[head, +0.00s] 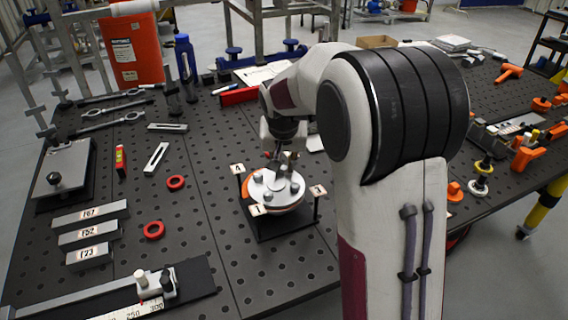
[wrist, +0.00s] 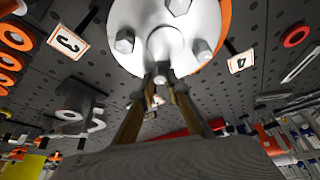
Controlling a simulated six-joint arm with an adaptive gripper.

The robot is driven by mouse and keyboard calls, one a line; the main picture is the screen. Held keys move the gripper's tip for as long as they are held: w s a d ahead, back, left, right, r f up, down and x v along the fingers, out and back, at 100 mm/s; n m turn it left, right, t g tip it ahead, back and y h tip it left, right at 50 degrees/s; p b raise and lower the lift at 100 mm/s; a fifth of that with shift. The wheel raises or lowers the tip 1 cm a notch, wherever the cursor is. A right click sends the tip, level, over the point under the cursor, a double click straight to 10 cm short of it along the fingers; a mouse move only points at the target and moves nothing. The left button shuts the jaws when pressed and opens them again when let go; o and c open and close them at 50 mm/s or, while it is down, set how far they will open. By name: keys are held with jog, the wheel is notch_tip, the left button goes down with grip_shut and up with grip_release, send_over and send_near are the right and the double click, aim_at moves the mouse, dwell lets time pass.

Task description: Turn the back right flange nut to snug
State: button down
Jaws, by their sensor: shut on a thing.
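The round pale flange (head: 280,200) with an orange edge sits on a black stand, with several hex nuts on its face. In the head view, my gripper (head: 284,157) points down at its back side. In the wrist view, the flange (wrist: 150,15) fills the top, with a nut (wrist: 124,41) to the left and another nut (wrist: 201,50) to the right. My gripper (wrist: 160,76) has its two fingers closed together at the back right flange nut (wrist: 163,42). The fingers partly hide this nut, and its turn angle cannot be told.
Number tags stand around the flange, such as tag 3 (wrist: 67,43) and tag 4 (wrist: 241,61). Red rings (head: 176,182) and marked grey blocks (head: 90,215) lie to the left. The perforated table (head: 215,240) is clear just left of the stand.

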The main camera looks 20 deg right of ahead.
jog(key=shift+w+a+m+g+h, duration=0.1)
jog(key=shift+m+g+h, duration=0.35)
jog(key=shift+m, duration=1.15)
jog(key=shift+w+m+g+h, duration=0.1)
jog(key=shift+m+g+h, duration=0.35)
jog(key=shift+m, duration=1.15)
jog(key=shift+r, duration=0.1)
jog(key=c, duration=2)
grip_release()
jog(key=shift+s, duration=0.1)
jog(key=shift+o, duration=0.2)
jog(key=shift+n, duration=0.5)
jog(key=shift+n+t+y, duration=0.4)
jog(key=shift+n+t, duration=0.1)
jog(key=shift+n, duration=0.7)
jog(key=shift+s+n+t+y, duration=0.1)
jog(key=shift+n+t+y, duration=0.2)
jog(key=shift+n, duration=0.7)
jog(key=shift+d+n+t+y, duration=0.15)
jog(key=shift+n+y, duration=0.35)
jog(key=shift+n, duration=0.85)
jog(key=shift+d+n+t+y, duration=0.15)
jog(key=shift+n+y, duration=0.35)
jog(key=shift+n, duration=0.85)
